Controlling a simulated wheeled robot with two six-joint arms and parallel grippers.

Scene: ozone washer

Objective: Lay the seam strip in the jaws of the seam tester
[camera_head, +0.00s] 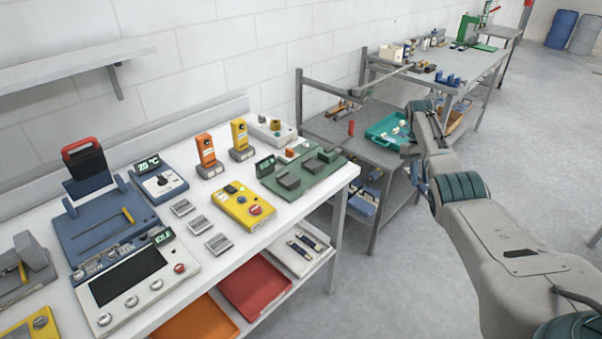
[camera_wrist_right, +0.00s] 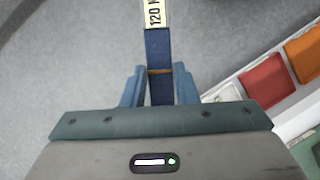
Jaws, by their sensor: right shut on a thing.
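My right gripper (camera_wrist_right: 160,70) is shut on the seam strip (camera_wrist_right: 158,45), a dark blue strip with an orange-brown line across it and a pale end marked "120". The strip points away from the fingers over grey floor. In the head view my right arm reaches in from the right, and its gripper (camera_head: 416,176) is partly hidden by the wrist, over the aisle right of the white bench. The seam tester appears to be the green plate (camera_head: 306,172) with two grey jaw blocks and a small display, at the bench's right end. My left gripper is not in view.
The white bench (camera_head: 202,262) holds a yellow box (camera_head: 243,206), a blue sealer-like machine (camera_head: 103,222) and several small metal blocks. More strips (camera_head: 307,242) lie on the shelf below. A grey table with a teal tray (camera_head: 385,130) stands behind my arm. Floor is clear between.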

